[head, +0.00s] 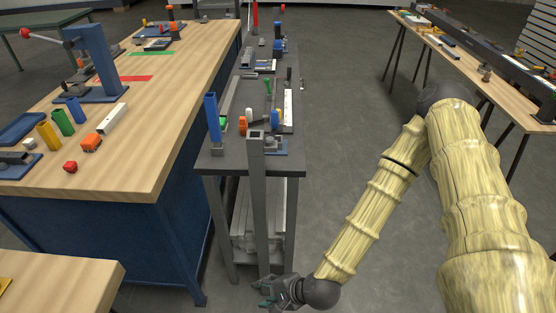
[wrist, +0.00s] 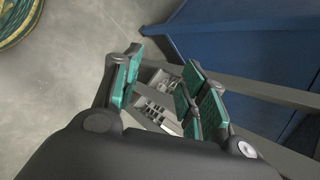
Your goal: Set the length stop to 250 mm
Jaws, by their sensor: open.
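A white scale strip (head: 288,110) lies along the right side of the narrow dark bench (head: 222,158). Small blue, white and orange parts (head: 248,120) stand to its left near the bench's front end. Which part is the length stop, and its setting, are too small to tell. My gripper (head: 265,290) is low in front of the bench, below its top and well apart from the scale. In the wrist view my gripper (wrist: 165,88) is open with teal pads and nothing between them; the scale is out of that view.
A grey upright post (head: 257,200) stands at the bench's front. Metal bars (head: 250,222) lie on its lower shelf. A wooden workbench (head: 150,180) with a blue cabinet (head: 90,235) stands close left. The floor (head: 345,120) right of the bench is clear.

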